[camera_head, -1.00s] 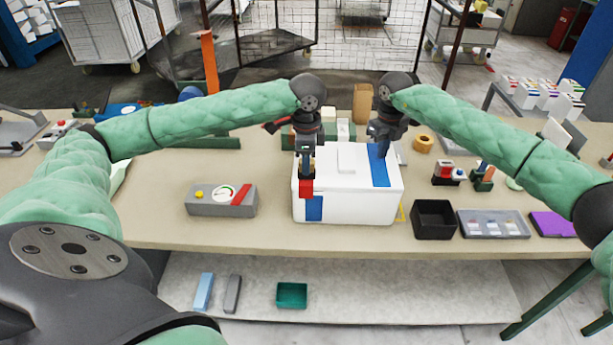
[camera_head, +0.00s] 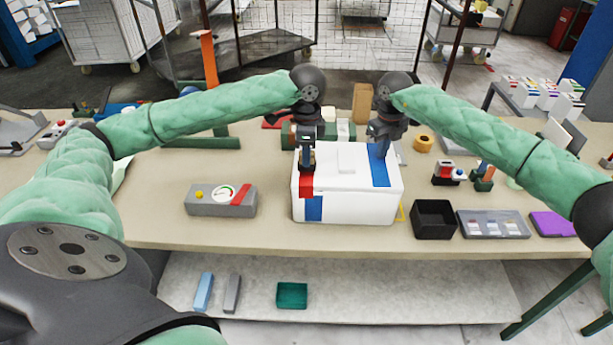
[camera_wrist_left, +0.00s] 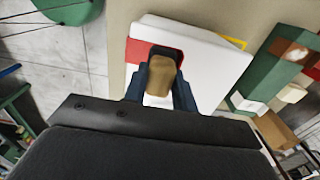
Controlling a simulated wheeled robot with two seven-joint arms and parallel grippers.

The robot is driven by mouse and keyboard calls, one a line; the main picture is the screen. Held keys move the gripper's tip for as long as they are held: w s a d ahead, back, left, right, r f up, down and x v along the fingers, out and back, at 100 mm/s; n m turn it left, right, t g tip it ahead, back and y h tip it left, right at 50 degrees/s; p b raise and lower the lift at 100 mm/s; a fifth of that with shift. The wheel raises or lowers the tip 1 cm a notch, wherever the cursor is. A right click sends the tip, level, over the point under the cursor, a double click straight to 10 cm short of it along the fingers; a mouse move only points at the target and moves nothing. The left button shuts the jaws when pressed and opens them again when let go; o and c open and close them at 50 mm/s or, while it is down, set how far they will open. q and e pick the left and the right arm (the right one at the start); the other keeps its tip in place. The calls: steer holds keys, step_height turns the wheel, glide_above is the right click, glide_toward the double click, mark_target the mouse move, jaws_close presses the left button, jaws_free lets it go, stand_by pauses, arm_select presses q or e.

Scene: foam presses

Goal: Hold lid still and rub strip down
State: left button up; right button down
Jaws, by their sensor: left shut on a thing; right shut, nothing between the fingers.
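A white box (camera_head: 345,208) with a white lid (camera_head: 347,175) stands at the table's front edge. A blue strip (camera_head: 380,172) lies across the lid's right side, and a blue patch (camera_head: 314,208) is on the front wall at left. A red strip (camera_head: 306,186) is at the lid's front left corner; it also shows in the left wrist view (camera_wrist_left: 137,50). My left gripper (camera_head: 307,163) is above the red strip, shut on a brown rounded block (camera_wrist_left: 160,75). Whether the block touches the strip is hidden. My right gripper (camera_head: 379,150) is shut and empty over the blue strip at the lid's back right.
A grey gauge box (camera_head: 222,208) stands left of the white box. A black bin (camera_head: 433,220) and a grey tray (camera_head: 493,231) are at right. A tape roll (camera_head: 424,143) and green and white blocks stand behind. The table between gauge box and white box is clear.

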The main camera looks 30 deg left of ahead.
steer(key=shift+f, duration=0.2)
arm_select(q)
steer(key=shift+s+d, duration=0.6)
steer(key=shift+s, duration=0.35)
steer(key=shift+s+d, duration=0.6)
steer(key=shift+s, duration=0.35)
steer(key=shift+f, duration=0.8)
steer(key=shift+w+a, duration=0.1)
steer(key=shift+w, duration=0.05)
steer(key=shift+w+a, duration=0.35)
steer(key=shift+w, duration=0.2)
steer(key=shift+w+a+f, duration=0.1)
steer(key=shift+w+a, duration=0.3)
steer(key=shift+w, duration=0.2)
arm_select(e)
steer(key=shift+s, duration=0.1)
arm_select(q)
steer(key=shift+w, duration=0.1)
